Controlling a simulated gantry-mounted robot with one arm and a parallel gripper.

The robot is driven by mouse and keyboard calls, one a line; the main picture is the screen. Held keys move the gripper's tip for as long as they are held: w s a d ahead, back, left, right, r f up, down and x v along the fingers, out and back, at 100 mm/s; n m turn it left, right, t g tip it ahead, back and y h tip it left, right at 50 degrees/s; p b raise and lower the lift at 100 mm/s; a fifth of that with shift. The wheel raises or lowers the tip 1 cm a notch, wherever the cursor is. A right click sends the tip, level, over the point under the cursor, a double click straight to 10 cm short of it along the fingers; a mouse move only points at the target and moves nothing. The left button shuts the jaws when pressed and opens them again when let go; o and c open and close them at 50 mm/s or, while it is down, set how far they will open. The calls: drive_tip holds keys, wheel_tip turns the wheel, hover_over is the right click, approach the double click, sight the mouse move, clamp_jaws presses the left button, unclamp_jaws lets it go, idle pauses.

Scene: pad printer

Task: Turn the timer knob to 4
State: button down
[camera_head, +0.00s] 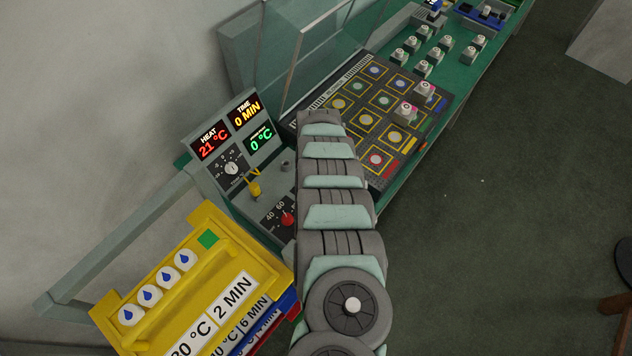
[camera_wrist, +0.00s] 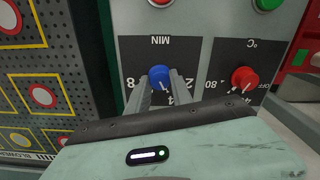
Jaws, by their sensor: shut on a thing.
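The timer knob (camera_wrist: 159,75) is blue and sits on a black dial plate (camera_wrist: 133,52) marked MIN, upside down in the wrist view. My gripper (camera_wrist: 160,84) is shut on it, one finger on each side. Dial numbers show around it, an 8 at left and others partly covered by the fingers. The knob's pointer setting is too small to read surely. In the head view my arm hides the timer knob and my gripper. The yellow time display (camera_head: 246,111) there reads 0 MIN.
A red temperature knob (camera_wrist: 244,78) is close beside the timer dial; it also shows in the head view (camera_head: 287,219). A yellow tray (camera_head: 215,262) stands at the front left. A perforated board with coloured squares (camera_head: 379,99) lies beyond my arm.

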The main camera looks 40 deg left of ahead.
drive_tip(key=c, duration=1.1)
unclamp_jaws()
drive_tip(key=shift+r, duration=0.1)
wheel_tip(320, 180, up, 10)
drive_tip(key=shift+r, duration=0.25)
